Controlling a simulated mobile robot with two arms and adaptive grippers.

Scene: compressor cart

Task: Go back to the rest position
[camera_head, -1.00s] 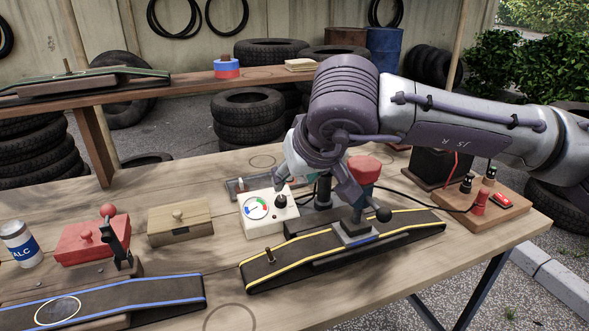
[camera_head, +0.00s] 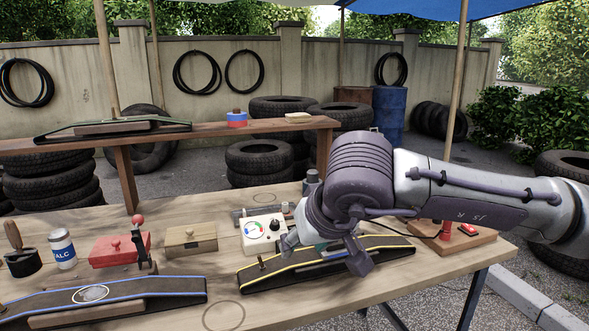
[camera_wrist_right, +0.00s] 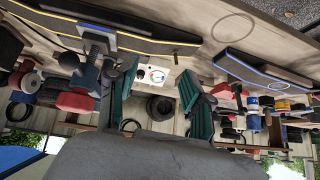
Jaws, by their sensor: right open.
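My right gripper (camera_head: 325,254) is open and empty, in front of the yellow-edged strip (camera_head: 270,277) in the head view. Its two teal-padded fingers (camera_wrist_right: 156,98) are spread apart in the right wrist view, with nothing between the pads. A tool with a red part and black knob (camera_wrist_right: 97,62) stands on the yellow-edged strip at the left of the wrist view, apart from the fingers. In the head view my wrist hides most of that tool. The white gauge box (camera_head: 262,236) is behind the gripper. My left gripper is not in view.
The bench also holds a wooden box (camera_head: 191,239), a red box (camera_head: 118,250), a white can (camera_head: 62,250) and a blue-edged strip (camera_head: 150,287). At the right is a board with red and black fittings (camera_head: 470,241). The front middle of the tabletop is bare.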

